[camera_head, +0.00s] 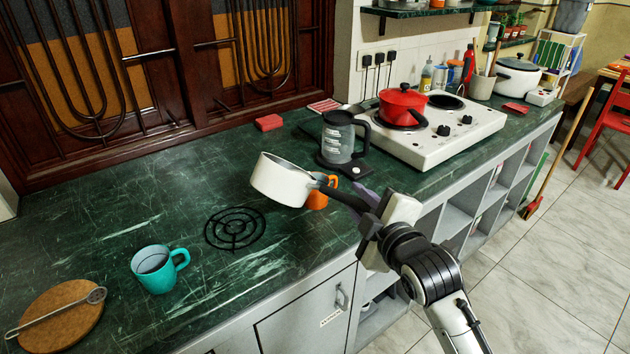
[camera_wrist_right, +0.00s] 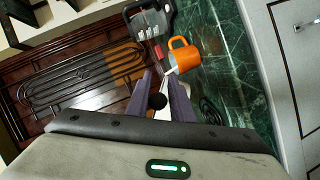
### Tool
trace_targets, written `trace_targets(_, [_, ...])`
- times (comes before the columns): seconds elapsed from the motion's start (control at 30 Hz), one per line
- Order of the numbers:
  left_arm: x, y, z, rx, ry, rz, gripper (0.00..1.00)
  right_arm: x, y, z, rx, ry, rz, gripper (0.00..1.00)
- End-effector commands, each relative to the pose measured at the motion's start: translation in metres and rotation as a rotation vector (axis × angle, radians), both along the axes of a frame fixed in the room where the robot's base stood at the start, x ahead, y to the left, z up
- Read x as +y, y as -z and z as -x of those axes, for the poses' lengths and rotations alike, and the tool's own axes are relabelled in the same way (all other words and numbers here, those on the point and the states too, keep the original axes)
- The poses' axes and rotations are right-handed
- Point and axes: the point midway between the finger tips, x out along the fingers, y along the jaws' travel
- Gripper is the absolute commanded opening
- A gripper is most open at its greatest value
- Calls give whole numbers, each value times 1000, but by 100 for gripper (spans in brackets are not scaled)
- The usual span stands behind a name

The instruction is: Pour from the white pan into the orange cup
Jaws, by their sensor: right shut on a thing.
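The white pan (camera_head: 281,181) is held above the green counter in the head view, tilted, with its dark handle pointing right. My right gripper (camera_head: 366,207) is shut on that handle. The orange cup also shows in the right wrist view (camera_wrist_right: 184,56). The pan's contents are not visible. My left gripper is not in view.
A black trivet (camera_head: 235,228) and a teal mug (camera_head: 157,268) are left of the pan. A round board (camera_head: 58,315) with a spoon lies front left. A glass kettle (camera_head: 340,138) stands behind the cup. A white stove (camera_head: 437,130) carries a red pot (camera_head: 403,105).

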Motion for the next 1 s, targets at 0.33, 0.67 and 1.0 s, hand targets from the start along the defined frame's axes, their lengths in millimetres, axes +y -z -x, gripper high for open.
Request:
trace_targets(0.33, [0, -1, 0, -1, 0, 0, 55, -1, -5, -2, 2, -1, -18, 0])
trace_targets(0.67, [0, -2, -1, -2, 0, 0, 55, -2, -5, -2, 13, -2, -29, 0])
trace_targets(1.0, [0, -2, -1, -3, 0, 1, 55, -3, -5, -3, 25, -3, -43, 0])
